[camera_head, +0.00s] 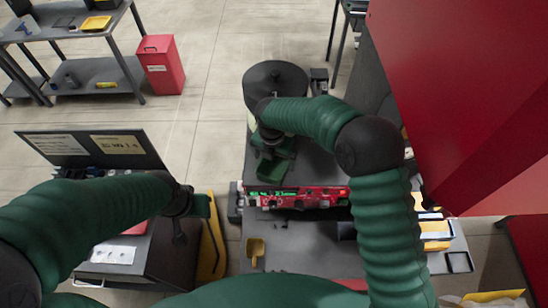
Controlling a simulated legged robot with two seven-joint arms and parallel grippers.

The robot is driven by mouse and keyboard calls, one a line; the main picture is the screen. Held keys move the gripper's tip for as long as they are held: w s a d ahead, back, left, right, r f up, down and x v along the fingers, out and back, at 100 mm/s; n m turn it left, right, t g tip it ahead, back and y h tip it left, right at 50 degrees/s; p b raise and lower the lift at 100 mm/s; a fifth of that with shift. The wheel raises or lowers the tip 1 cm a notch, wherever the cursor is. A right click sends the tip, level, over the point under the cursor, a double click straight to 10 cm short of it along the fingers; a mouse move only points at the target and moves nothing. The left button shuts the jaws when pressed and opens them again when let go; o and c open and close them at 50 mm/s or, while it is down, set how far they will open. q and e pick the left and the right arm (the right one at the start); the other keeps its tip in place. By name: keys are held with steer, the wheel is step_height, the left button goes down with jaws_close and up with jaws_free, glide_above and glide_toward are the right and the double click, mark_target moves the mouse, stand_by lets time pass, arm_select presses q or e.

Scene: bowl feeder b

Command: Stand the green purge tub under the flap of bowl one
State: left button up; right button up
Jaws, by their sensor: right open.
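A dark round bowl (275,80) stands at the far end of the grey bench. My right arm reaches over the bench and bends left, partly covering the bowl's near side. My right gripper (270,165) points down just in front of the bowl, open. Dark green shapes show around it; I cannot tell whether any of them is the green purge tub. The flap of bowl one is not clearly visible behind my arm. My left gripper (190,208) hangs at the left, beside the bench and apart from the bowl; its jaws are too dark to read.
A red panel with green displays (295,197) crosses the bench. A yellow scoop (255,248) lies nearer me. A dark cart with an open lid (95,148) stands left, a red bin (160,65) behind it. A large red housing (470,90) blocks the right.

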mark_target(273, 172)
steer(key=shift+r, duration=0.25)
step_height(273, 172, up, 11)
steer(key=s+b, duration=0.1)
steer(key=b, duration=0.2)
steer(key=shift+s+a+r, duration=0.15)
steer(key=shift+a+r, duration=0.05)
steer(key=shift+a, duration=0.05)
